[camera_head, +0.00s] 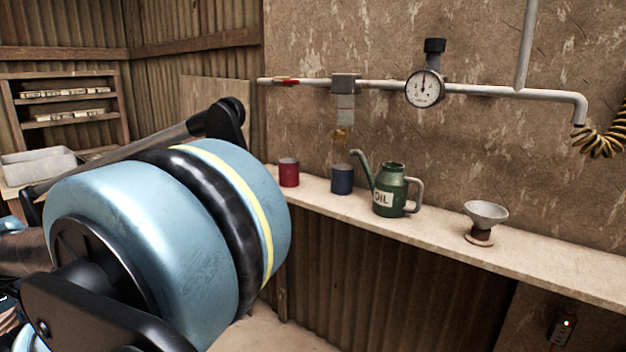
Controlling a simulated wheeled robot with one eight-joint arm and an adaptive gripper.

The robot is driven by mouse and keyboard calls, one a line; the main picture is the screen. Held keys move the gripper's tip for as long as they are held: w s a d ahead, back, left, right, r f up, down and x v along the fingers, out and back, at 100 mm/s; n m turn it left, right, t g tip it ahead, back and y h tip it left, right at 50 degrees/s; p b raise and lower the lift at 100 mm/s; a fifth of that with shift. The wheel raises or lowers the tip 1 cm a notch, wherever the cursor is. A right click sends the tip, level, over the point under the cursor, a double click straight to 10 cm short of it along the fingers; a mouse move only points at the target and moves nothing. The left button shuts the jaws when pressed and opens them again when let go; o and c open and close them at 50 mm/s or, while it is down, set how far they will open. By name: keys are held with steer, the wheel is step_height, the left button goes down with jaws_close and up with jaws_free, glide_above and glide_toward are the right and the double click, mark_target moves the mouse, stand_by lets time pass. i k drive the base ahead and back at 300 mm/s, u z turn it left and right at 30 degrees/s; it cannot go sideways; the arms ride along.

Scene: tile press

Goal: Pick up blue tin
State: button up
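The blue tin (342,180) stands upright on the narrow wall shelf (540,257), below a clear bowl hanging from the pipe. It is between the red tin and the green oil can. My gripper's fingertips are not in view. Large light-blue and black rounded parts, which look like my own arm, fill the left and lower left of the picture, apart from the blue tin.
A red tin (289,172) is left of the blue tin. A green oil can (389,190) is close on its right, its spout leaning toward the tin. A funnel (485,219) stands farther right. A pipe with a gauge (424,88) runs above. The shelf between oil can and funnel is clear.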

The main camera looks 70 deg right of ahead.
mark_target(342, 175)
steer(key=i, duration=1.55)
steer(key=z, duration=4.1)
